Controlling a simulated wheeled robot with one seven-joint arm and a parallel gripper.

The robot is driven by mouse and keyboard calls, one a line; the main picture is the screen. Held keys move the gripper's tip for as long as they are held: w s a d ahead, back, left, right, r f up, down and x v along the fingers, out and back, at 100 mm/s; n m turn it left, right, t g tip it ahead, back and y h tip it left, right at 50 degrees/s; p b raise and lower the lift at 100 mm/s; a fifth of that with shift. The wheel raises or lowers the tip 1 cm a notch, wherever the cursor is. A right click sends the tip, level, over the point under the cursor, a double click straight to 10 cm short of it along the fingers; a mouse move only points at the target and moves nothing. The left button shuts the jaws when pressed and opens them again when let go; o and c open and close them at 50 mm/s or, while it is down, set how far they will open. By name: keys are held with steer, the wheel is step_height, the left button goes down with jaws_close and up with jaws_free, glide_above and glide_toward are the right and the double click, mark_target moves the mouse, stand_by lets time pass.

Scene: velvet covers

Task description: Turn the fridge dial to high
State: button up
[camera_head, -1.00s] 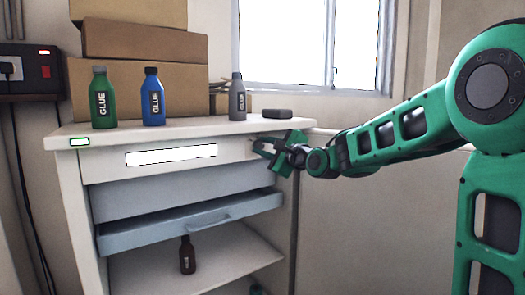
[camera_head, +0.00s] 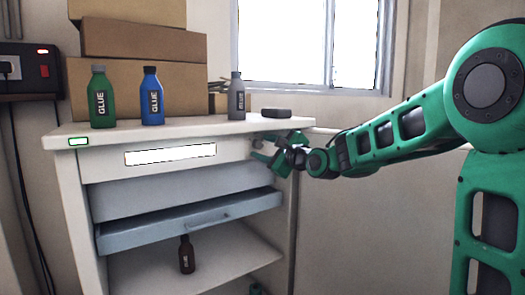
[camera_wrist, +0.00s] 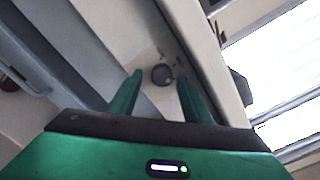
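The dial, a small round dark knob (camera_wrist: 162,74), sits on the pale front panel at the upper right of the white cabinet-like unit (camera_head: 112,167). Small marks show on the panel beside it in the wrist view. My gripper (camera_wrist: 160,77) is open, with one green finger on each side of the dial in the picture. I cannot tell whether either finger touches it. In the head view, my gripper (camera_head: 259,147) is at the unit's upper right corner and partly covers the dial area. The dial's setting is not readable.
Green (camera_head: 102,100), blue (camera_head: 152,98) and grey (camera_head: 236,98) glue bottles and a dark block (camera_head: 276,113) stand on top. A blue drawer (camera_head: 155,228) is pulled out below. A brown bottle (camera_head: 187,256) stands on the lower shelf. A window (camera_head: 300,45) is behind.

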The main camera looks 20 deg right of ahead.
steer(key=shift+s+d+r, duration=0.15)
steer(key=shift+s+r, duration=0.05)
steer(key=shift+s, duration=0.35)
steer(key=v, duration=0.9)
steer(key=shift+s+f, duration=0.2)
steer(key=shift+s, duration=0.1)
steer(key=shift+d, duration=0.1)
